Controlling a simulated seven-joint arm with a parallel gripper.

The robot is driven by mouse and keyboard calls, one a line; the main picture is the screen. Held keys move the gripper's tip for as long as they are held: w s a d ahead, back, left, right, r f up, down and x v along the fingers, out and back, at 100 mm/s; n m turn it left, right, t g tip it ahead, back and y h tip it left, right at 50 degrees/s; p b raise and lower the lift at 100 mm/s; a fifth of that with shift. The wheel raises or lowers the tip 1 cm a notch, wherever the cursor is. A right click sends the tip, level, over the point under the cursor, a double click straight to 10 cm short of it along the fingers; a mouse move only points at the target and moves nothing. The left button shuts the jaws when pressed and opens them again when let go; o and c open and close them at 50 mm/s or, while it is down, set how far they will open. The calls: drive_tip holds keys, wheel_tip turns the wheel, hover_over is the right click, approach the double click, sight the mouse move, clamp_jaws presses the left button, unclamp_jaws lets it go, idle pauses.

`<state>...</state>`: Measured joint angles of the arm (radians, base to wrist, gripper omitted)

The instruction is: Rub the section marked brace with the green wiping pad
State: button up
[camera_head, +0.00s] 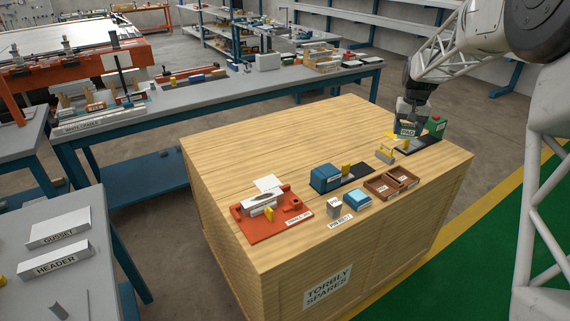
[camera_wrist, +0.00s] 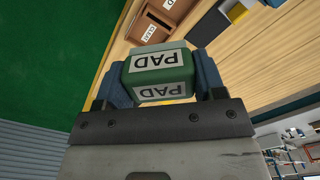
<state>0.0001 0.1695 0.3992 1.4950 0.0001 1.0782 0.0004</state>
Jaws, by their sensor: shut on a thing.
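My gripper (camera_head: 410,121) is at the far right part of the wooden bench top in the head view. In the wrist view my gripper (camera_wrist: 163,76) has its blue fingers closed on both sides of the green wiping pad (camera_wrist: 159,62), which carries white PAD labels. In the head view the pad (camera_head: 407,131) shows small between the fingers, above or near a dark base; I cannot tell whether it touches it. An orange jig plate (camera_head: 252,231) with grey parts and a small label stands at the left of the bench. I can read no brace marking in either view.
The wooden bench (camera_head: 285,137) is clear toward its back. Blocks marked GUSSET (camera_head: 57,233) and HEADER (camera_head: 54,264) lie on a grey table.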

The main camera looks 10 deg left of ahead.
drive_tip(key=shift+a, duration=0.1)
idle(0.6)
drive_tip(key=s+a+f, duration=0.4)
drive_tip(key=s+a, duration=0.2)
drive_tip(key=a, duration=0.9)
drive_tip(key=s+a+f, duration=0.4)
drive_tip(key=s+a, duration=0.3)
drive_tip(key=a, duration=0.9)
drive_tip(key=s+a+f, duration=0.4)
drive_tip(key=s+a, duration=0.3)
drive_tip(key=a, duration=0.9)
drive_tip(key=shift+s+a, duration=0.25)
drive_tip(key=shift+f, duration=0.1)
